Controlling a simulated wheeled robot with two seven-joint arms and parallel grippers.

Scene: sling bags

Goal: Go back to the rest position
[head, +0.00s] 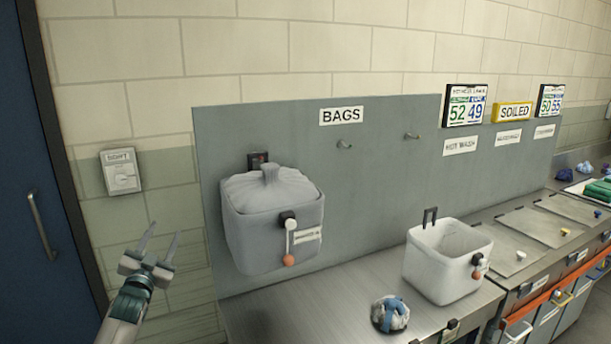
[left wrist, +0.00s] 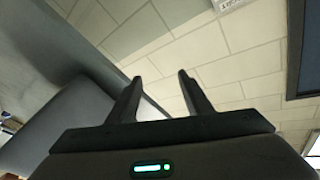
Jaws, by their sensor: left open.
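My left gripper (head: 160,243) is raised at the lower left of the head view, in front of the tiled wall. Its two fingers are apart and nothing is between them. The fingers also show in the left wrist view (left wrist: 160,95), against the wall tiles. A closed grey bag (head: 272,222) hangs on the grey board to the right of the gripper, clear of it. An open white bag (head: 440,275) stands on the steel counter farther right. My right gripper is in neither view.
A blue and white bundle (head: 390,314) lies on the counter (head: 300,305). A blue door (head: 40,180) and a wall switch (head: 121,172) are at the left. Room around the left gripper looks free.

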